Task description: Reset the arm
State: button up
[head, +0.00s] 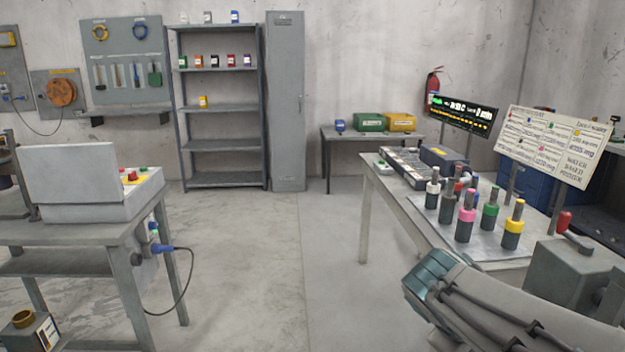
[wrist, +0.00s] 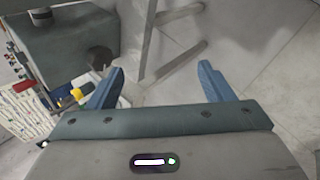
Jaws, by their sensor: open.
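My gripper shows in the wrist view (wrist: 162,88) with its two blue fingers spread apart and nothing between them. Concrete floor and the legs of a table show beyond the fingers. In the head view my arm reaches in from the lower right, in front of the right-hand table (head: 405,205). The fingertips cannot be made out there.
Several coloured-collar augers, among them a yellow one (head: 513,225) and a pink one (head: 466,215), stand on the right table. A grey box with a red-knobbed lever (head: 570,275) is close to my arm. A workbench (head: 95,232) stands left. The middle floor is clear.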

jog(key=s+a+r+m+y+p, duration=0.5)
jog(key=a+r+p, duration=0.5)
jog(key=p, duration=0.5)
jog(key=shift+a+r+y, duration=0.35)
jog(key=shift+a+y, duration=0.3)
jog(key=shift+y, duration=0.35)
jog(key=shift+s, duration=0.1)
